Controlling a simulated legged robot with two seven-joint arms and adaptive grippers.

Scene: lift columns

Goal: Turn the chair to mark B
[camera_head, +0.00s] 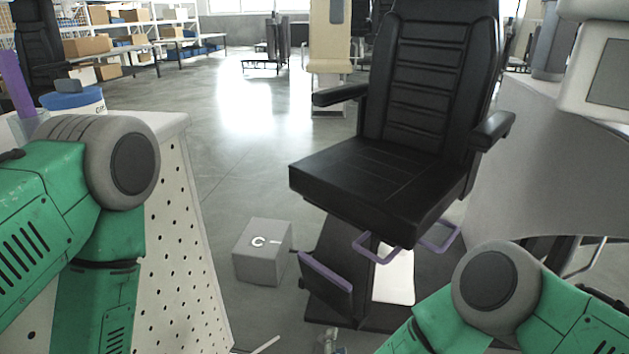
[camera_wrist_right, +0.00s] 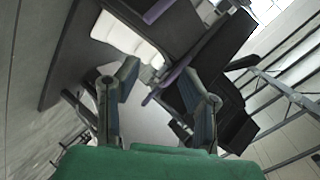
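The black padded chair (camera_head: 400,150) stands at centre right in the head view, its seat front turned toward the lower left. Purple bar handles (camera_head: 437,247) stick out under the seat, and a purple-edged footrest (camera_head: 326,273) is below. A grey block marked C (camera_head: 262,252) sits on the floor left of the chair. No mark B can be made out. My right gripper (camera_wrist_right: 160,72) is open in the right wrist view; a purple bar (camera_wrist_right: 168,84) shows between its fingers, contact unclear. Its tip barely shows at the head view's bottom edge (camera_head: 331,343). My left gripper is out of frame.
A white perforated stand (camera_head: 185,230) is at the left, with a blue-lidded tub (camera_head: 73,101) on it. A grey curved console (camera_head: 550,170) with a screen is close on the chair's right. Open floor (camera_head: 240,130) lies behind and left of the chair.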

